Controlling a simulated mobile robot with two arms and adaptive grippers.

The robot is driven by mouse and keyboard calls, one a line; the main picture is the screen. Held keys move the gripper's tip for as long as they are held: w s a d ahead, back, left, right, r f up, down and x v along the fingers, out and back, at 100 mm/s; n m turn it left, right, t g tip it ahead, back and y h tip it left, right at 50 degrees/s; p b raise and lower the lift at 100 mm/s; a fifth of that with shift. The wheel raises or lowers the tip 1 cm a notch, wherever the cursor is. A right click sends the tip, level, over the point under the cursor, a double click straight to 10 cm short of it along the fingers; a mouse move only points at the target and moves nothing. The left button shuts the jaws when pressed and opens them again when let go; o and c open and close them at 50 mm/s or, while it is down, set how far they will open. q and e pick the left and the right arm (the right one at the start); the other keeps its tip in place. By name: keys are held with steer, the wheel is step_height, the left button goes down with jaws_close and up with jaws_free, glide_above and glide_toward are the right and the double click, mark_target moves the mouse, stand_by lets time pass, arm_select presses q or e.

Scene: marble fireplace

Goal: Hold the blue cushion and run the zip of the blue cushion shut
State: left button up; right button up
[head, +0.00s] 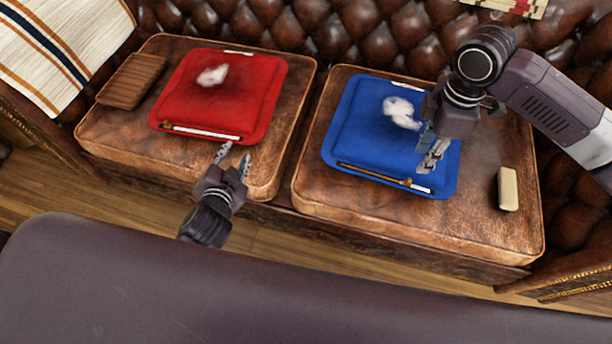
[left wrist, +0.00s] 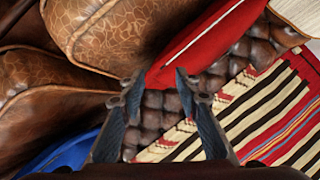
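The blue cushion (head: 365,125) lies flat on the right leather seat, with a white tuft (head: 399,107) on top. Its zip (head: 370,174) runs along the front edge. The brown zip pull (head: 407,182) sits toward the right end, with a dark brassy line to its left and a short white strip to its right. My right gripper (head: 432,160) is over the cushion's right part, above and right of the pull; its finger gap is unclear. My left gripper (head: 234,158) is open and empty in front of the left seat, away from the blue cushion. Its fingers also show apart in the left wrist view (left wrist: 155,82).
A red cushion (head: 220,95) with a long white strip along its front lies on the left seat (head: 110,125). A brown ribbed block (head: 131,80) is beside it. A cream block (head: 508,188) lies right of the blue cushion. A sofa back (head: 300,290) spans the foreground.

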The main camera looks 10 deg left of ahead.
mark_target(338, 169)
arm_select(q)
steer(key=w+d+r+m+t+h, duration=0.4)
steer(key=w+d+r+m+h, duration=0.15)
steer(key=d+m+h, duration=0.4)
steer(key=s+d+f+m+g+h, duration=0.5)
steer(key=s+d+f+m+g, duration=0.3)
steer(key=m, duration=0.4)
steer(key=shift+t+y, duration=0.35)
steer(key=shift+t, duration=0.15)
steer(key=x, duration=0.2)
steer(key=r+x, duration=0.1)
steer(key=x, duration=0.5)
steer(key=shift+w+d+r, duration=0.15)
steer(key=shift+d+r, duration=0.05)
steer(key=shift+r, duration=0.05)
jaws_close()
